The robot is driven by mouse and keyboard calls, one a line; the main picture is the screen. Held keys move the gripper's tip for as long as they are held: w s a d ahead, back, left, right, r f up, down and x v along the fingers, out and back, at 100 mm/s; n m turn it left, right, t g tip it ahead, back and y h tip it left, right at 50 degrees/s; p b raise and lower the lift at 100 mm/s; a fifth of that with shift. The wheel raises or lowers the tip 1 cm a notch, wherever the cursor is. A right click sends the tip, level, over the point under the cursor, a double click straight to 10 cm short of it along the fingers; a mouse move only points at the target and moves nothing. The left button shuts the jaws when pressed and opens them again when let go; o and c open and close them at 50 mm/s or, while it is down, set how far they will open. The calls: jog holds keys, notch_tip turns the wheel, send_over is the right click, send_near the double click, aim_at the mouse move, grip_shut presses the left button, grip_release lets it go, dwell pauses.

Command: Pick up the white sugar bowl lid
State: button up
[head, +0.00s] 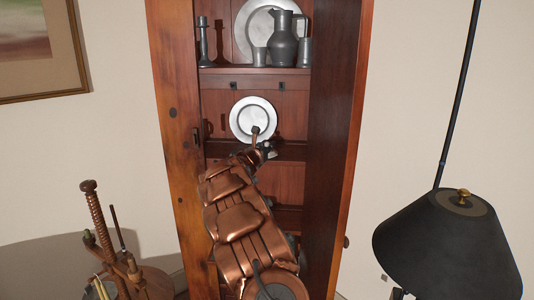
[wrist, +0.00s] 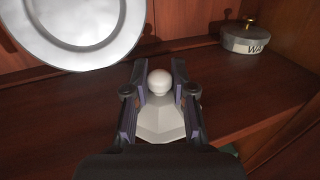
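The white sugar bowl lid (wrist: 161,119) is in the lower middle of the wrist view, faceted with a round knob on top. My gripper (wrist: 159,70) has one finger on each side of the knob. The fingers are apart, and narrow gaps seem to show between them and the knob. The near part of the lid is hidden by my gripper, and I cannot see what is under it. In the head view my gripper (head: 264,149) is at the middle shelf, below the round plate; the lid cannot be made out there.
A pewter plate (wrist: 80,56) leans on the back wall, left of my gripper. A lettered round tin (wrist: 246,41) with a brass knob stands right on the shelf (wrist: 235,84). The cabinet's side walls (head: 336,130) bound the space. A black lamp (head: 448,245) stands right.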

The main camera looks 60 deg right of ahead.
grip_shut()
